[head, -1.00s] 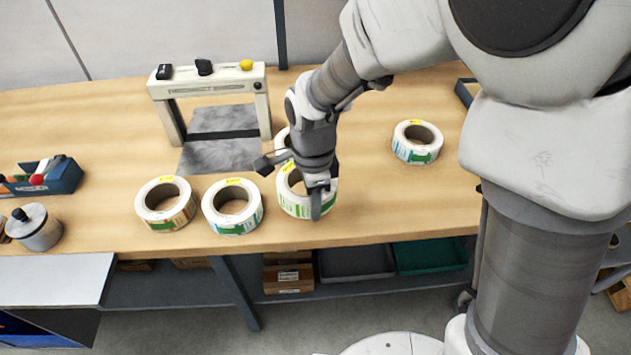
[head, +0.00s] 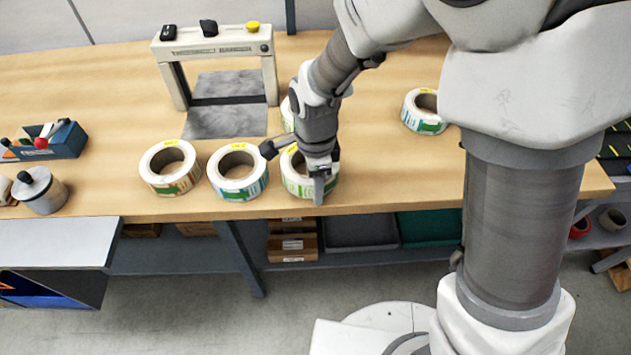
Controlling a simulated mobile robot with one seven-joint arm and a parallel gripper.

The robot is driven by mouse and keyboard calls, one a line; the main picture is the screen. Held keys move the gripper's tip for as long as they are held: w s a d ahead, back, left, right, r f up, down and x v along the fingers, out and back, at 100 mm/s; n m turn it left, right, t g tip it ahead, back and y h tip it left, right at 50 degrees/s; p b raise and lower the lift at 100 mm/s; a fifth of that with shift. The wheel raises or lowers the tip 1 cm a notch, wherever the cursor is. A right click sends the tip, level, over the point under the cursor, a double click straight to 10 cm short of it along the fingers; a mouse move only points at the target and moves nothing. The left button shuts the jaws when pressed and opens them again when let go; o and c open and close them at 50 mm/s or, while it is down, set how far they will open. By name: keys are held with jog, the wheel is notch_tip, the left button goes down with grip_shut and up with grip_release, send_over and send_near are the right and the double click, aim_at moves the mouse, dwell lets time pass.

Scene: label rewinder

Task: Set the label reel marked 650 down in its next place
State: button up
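A white label reel (head: 293,184) with a green-patterned side and a yellow tag is at my gripper (head: 318,188), right of two similar reels near the bench's front edge. One finger shows against the reel's outer front side; the other is hidden, apparently in the core. My gripper seems shut on the reel's wall. The reel looks level and at or very near the bench top; I cannot tell if it touches. The similar reels are the left reel (head: 152,176) and the middle reel (head: 226,187). The number 650 is not readable on any reel.
Another reel (head: 286,115) is mostly hidden behind my gripper. One more reel (head: 423,125) stands alone at right. A cream frame (head: 217,43) with buttons stands behind, over a grey plate. A blue tool box (head: 62,143) and lidded pot (head: 40,192) are at left.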

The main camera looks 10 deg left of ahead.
jog(key=shift+r, duration=0.1)
notch_tip(320, 180, up, 12)
jog(key=p, duration=0.2)
jog(key=s+d+r+n+t, duration=0.2)
jog(key=s+d+r+n, duration=0.1)
jog(key=d, duration=0.4)
jog(key=s+d+r+n+t, duration=0.1)
jog(key=s+d+r+n, duration=0.2)
jog(key=d+r+n, duration=0.2)
jog(key=s+d+r+n+t, duration=0.2)
jog(key=s+d+r+n, duration=0.1)
jog(key=d, duration=0.6)
jog(key=shift+s+d+r+n+t, duration=0.15)
jog(key=shift+r+n, duration=0.15)
jog(key=shift+n, duration=0.35)
jog(key=shift+s+d+r+n+t, duration=0.15)
jog(key=shift+r+n, duration=0.15)
jog(key=shift+n, duration=0.35)
jog(key=shift+w, duration=0.1)
